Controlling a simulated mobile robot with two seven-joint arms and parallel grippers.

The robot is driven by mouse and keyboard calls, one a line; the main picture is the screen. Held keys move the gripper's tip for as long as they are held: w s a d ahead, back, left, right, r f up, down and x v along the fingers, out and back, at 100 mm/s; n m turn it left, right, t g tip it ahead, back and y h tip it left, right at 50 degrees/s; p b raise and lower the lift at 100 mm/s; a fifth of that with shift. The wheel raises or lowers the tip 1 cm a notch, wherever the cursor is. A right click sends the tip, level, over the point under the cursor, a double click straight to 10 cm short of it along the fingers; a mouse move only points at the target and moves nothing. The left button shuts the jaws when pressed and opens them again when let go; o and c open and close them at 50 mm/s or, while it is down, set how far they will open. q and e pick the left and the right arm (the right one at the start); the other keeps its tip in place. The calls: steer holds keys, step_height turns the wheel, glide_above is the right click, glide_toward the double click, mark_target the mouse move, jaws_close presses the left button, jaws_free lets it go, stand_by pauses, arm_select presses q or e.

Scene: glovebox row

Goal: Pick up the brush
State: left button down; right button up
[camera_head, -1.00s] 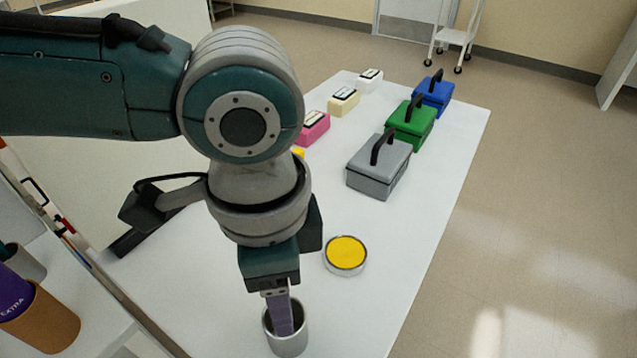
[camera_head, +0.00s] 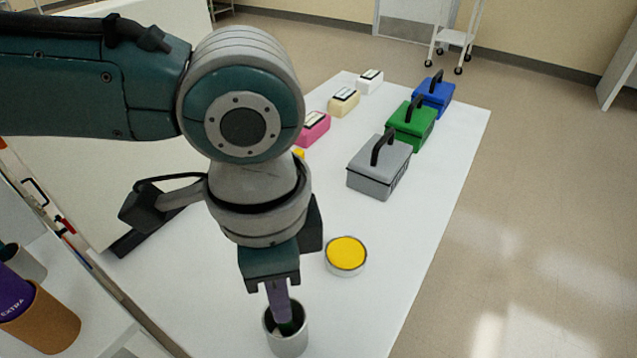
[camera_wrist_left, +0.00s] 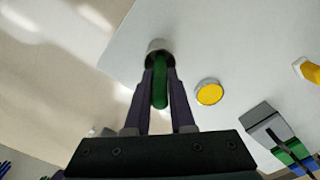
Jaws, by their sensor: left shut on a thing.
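The brush shows as a thick green handle (camera_wrist_left: 160,88) between my left fingers in the left wrist view. A small green-dark part of it (camera_head: 288,328) shows inside a grey metal cup (camera_head: 288,345) in the head view. My left gripper (camera_head: 282,314) points down into the mouth of the cup, its purple fingers shut on the green handle. The brush's lower end is hidden in the cup. My right gripper is not in view.
A round dish with yellow content (camera_head: 346,252) stands close by. Grey (camera_head: 378,168), green (camera_head: 411,122) and blue (camera_head: 433,95) handled boxes stand farther back. Pink (camera_head: 314,127), cream (camera_head: 343,102) and white (camera_head: 369,82) blocks lie beside them. White table is bare at front right.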

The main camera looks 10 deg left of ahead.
arm_select(q)
steer(key=shift+r, duration=0.1)
step_height(320, 180, up, 20)
steer(key=p, duration=0.1)
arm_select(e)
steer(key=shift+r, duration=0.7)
arm_select(q)
steer(key=shift+p, duration=0.3)
stand_by(1.0)
